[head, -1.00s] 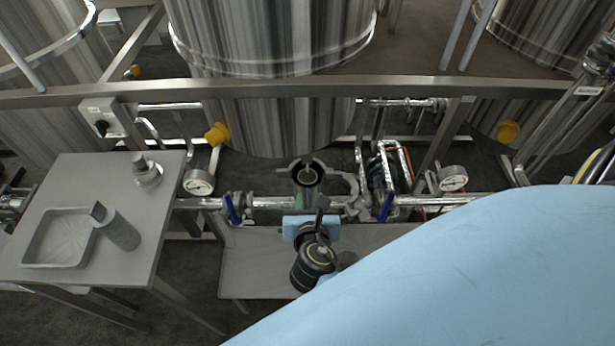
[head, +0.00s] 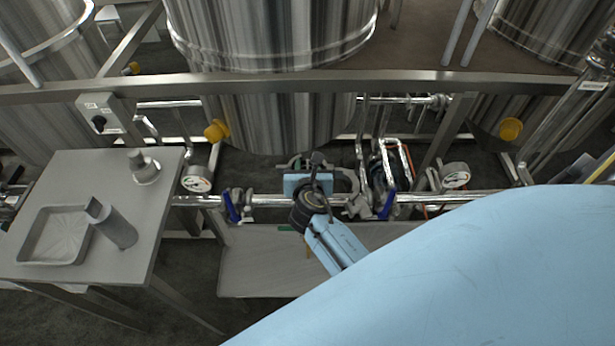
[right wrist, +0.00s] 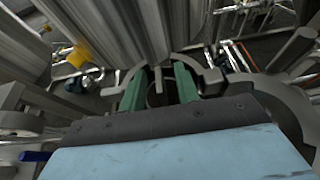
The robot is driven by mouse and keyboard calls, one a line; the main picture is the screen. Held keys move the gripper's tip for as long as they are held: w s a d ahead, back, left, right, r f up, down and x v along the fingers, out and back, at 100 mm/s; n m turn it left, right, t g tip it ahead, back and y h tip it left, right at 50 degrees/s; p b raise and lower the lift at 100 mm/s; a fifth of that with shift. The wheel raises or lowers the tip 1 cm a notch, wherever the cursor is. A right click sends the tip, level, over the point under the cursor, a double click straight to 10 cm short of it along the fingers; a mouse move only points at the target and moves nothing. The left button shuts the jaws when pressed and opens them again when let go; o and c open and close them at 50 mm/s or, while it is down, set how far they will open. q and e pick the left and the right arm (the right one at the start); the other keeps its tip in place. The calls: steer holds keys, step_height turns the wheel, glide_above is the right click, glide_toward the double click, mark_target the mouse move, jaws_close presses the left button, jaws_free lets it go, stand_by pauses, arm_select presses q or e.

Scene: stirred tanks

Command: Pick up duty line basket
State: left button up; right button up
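My right gripper (head: 303,166) is over the pipe at a round strainer housing (head: 285,165) in the middle of the head view. Its body hides most of the housing. In the right wrist view its two green fingers (right wrist: 160,84) stand apart, and the dark round opening of the housing (right wrist: 157,98) shows between them. A thin upright piece, perhaps the duty line basket's handle, shows dimly in the gap. I cannot tell whether the fingers touch it. My left gripper is not in view.
A grey table (head: 165,210) at left carries a shallow tray (head: 28,240), a grey cylinder (head: 118,232) and a small fitting (head: 145,172). Blue-handled valves (head: 231,207) and gauges (head: 196,179) flank the housing. A low bench (head: 250,275) is below. A steel beam (head: 280,85) crosses behind.

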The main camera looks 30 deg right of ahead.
steer(key=shift+c, duration=0.3)
jaws_close()
steer(key=shift+w+r, duration=0.1)
